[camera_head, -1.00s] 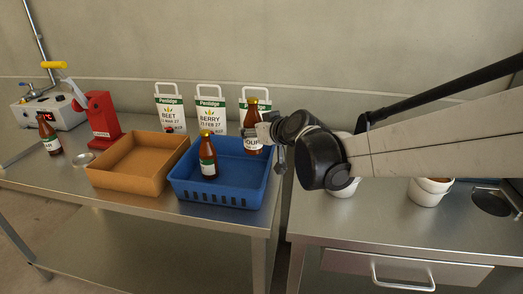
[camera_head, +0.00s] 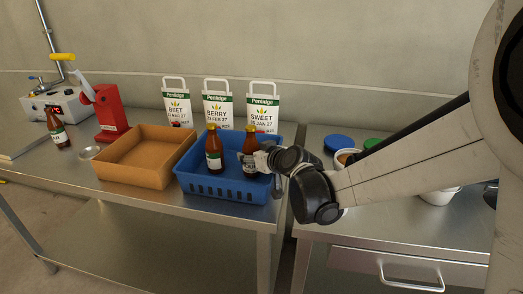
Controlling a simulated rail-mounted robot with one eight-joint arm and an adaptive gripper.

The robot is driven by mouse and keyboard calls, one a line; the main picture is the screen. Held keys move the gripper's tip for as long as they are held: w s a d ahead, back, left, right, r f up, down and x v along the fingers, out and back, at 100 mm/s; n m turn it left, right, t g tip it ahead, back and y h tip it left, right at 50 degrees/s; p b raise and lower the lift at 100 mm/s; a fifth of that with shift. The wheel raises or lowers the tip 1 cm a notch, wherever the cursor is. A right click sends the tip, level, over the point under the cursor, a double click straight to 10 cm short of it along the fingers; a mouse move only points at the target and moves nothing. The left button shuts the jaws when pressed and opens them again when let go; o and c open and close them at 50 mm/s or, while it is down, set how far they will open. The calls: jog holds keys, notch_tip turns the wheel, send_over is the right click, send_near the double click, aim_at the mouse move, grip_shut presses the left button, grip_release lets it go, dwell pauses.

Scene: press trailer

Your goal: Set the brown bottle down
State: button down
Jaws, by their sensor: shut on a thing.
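The brown bottle (camera_head: 249,148), with a white and green label, is upright inside the blue crate (camera_head: 225,195), in its right part. My gripper (camera_head: 257,158) comes from the right and is shut on this bottle; its fingers are small and partly hidden. The crate's front wall hides the bottle's base, so I cannot tell whether it touches the crate floor. Another brown bottle (camera_head: 213,146) with a yellow cap stands in the crate just to the left.
An empty orange-brown tray (camera_head: 135,178) is left of the crate. Three label cards, including the SWEET card (camera_head: 263,112), stand behind. A red press (camera_head: 108,112) and another bottle (camera_head: 57,128) are at far left. A second counter with tubs is at right.

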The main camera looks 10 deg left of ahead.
jog(key=shift+f, duration=0.3)
jog(key=c, duration=1)
grip_release()
jog(key=shift+r, duration=0.1)
jog(key=shift+r, duration=0.15)
jog(key=p+v, duration=0.1)
jog(key=v, duration=1.1)
jog(key=shift+d+p, duration=0.15)
jog(key=shift+p, duration=0.15)
jog(key=s+d+m+h, duration=0.3)
jog(key=s+d, duration=0.4)
jog(key=d, duration=0.3)
jog(key=s+d+m+g+h, duration=0.1)
jog(key=s+d+m+h, duration=0.2)
jog(key=s+d, duration=0.5)
jog(key=s+d+m+g+h, duration=0.1)
jog(key=s+d+m+h, duration=0.2)
jog(key=s+d, duration=0.4)
jog(key=d, duration=0.7)
jog(key=shift+s+f+h, duration=0.2)
jog(key=shift+h, duration=0.2)
